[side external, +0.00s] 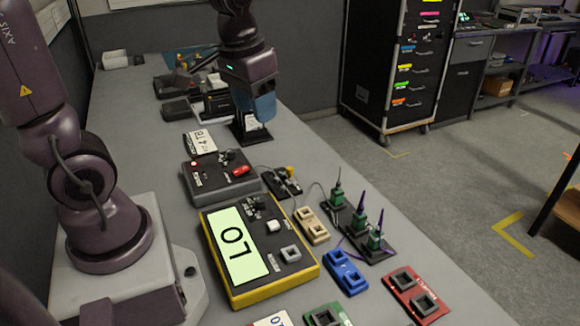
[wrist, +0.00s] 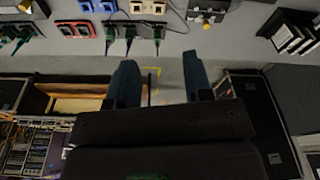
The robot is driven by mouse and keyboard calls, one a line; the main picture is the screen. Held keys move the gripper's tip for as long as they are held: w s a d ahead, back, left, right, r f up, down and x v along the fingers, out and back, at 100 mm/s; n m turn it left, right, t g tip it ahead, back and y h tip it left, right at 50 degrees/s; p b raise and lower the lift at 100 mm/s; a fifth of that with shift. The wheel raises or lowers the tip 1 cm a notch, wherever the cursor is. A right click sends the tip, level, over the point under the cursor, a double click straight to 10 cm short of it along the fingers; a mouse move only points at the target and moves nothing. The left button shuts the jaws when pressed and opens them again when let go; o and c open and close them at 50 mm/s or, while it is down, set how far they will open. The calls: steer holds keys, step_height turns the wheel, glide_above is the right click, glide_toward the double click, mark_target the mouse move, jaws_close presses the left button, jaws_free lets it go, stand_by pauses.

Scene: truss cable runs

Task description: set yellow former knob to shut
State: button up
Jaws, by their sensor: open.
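A small black block with a yellow knob (side external: 290,170) sits on the table, right of the grey box with a red switch. My gripper (side external: 263,112) is open and empty, pointing down farther back along the table, apart from the knob. In the wrist view its two blue fingers (wrist: 158,62) stand apart with nothing between them.
A yellow-edged box with an LO display (side external: 237,246) and a grey box (side external: 222,178) lie nearby. Tan (side external: 312,225), blue (side external: 345,271) and red (side external: 416,294) formers line the table, beside green plugs (side external: 374,239) with cables. A black card stand (side external: 250,130) is just below my gripper.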

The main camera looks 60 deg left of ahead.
steer(key=w+a+f+n+g, duration=0.2)
steer(key=w+a+f+n, duration=0.1)
steer(key=w+a+f, duration=0.35)
steer(key=n, duration=0.3)
glide_above(290, 168)
step_height(290, 168, down, 8)
steer(key=r, duration=0.1)
step_height(290, 168, down, 13)
steer(key=shift+f, duration=0.2)
